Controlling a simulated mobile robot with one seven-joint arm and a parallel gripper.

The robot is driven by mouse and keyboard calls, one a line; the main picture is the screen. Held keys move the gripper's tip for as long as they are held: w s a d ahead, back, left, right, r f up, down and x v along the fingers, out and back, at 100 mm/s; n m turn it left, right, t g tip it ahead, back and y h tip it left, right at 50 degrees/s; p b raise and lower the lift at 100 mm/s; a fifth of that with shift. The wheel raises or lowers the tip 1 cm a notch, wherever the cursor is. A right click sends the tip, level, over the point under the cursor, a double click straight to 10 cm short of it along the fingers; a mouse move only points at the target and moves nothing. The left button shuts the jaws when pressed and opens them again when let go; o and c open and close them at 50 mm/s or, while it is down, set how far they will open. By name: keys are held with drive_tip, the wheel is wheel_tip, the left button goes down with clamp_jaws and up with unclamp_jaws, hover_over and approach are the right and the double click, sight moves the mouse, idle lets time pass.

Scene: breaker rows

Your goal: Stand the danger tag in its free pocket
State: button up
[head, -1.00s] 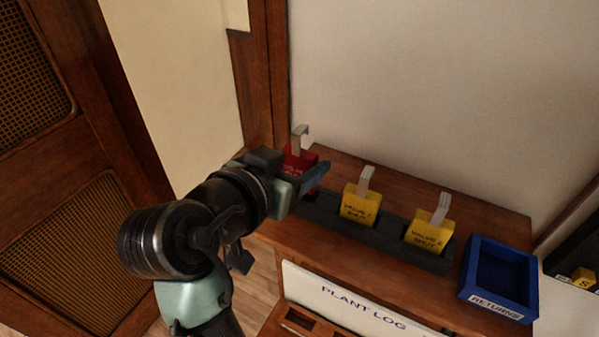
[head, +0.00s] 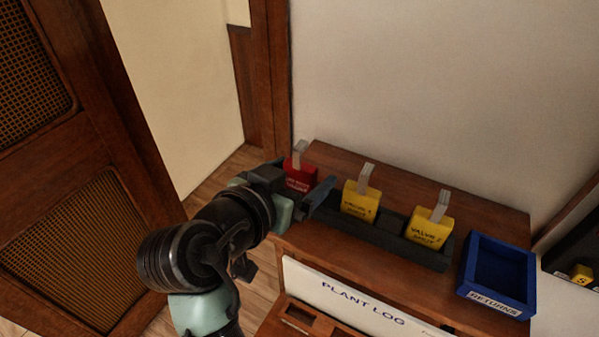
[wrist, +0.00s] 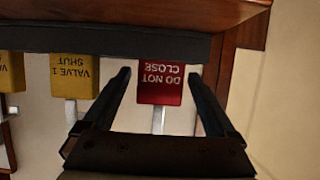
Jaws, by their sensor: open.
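The red danger tag (head: 301,178), with a pale hook on top, stands upright at the left end of the dark rack (head: 390,238). In the wrist view the tag (wrist: 160,84) appears upside down, reading "DO NOT CLOSE", with its lower edge at the rack's edge. My gripper (head: 306,180) is open around it, one finger on each side, with visible gaps in the wrist view. My gripper's arm and near finger partly hide the rack's left end in the head view, so the pocket's inside does not show.
Two yellow tags, "VALVE 1 SHUT" (head: 359,199) and "VALVE 2 SHUT" (head: 429,230), stand in the rack to the right. A blue "RETURNS" tray (head: 531,280) is beyond them. A "PLANT LOG" panel (head: 340,297) is in front. A wall rises behind.

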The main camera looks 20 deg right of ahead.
drive_tip(key=shift+r, duration=0.15)
drive_tip(key=b+v, duration=0.2)
drive_tip(key=v, duration=1)
drive_tip(key=w+a+r+n+t+y, duration=0.1)
drive_tip(key=w+r+n+t+y, duration=0.15)
drive_tip(key=r+t, duration=0.35)
drive_tip(key=w+a+r+n+t+y, duration=0.1)
drive_tip(key=w+r+n+t+y, duration=0.2)
drive_tip(key=r, duration=0.6)
drive_tip(key=s+r+n+t+y, duration=0.1)
drive_tip(key=s+r+t+y, duration=0.1)
drive_tip(key=s+r+t, duration=0.2)
drive_tip(key=s+a+r+n+t+y, duration=0.1)
drive_tip(key=r+t, duration=0.4)
drive_tip(key=r, duration=0.6)
drive_tip(key=s+n+y, duration=0.1)
drive_tip(key=s, duration=0.1)
drive_tip(key=shift+s+r, duration=0.3)
drive_tip(key=shift+s, duration=0.05)
drive_tip(key=shift+n, duration=0.25)
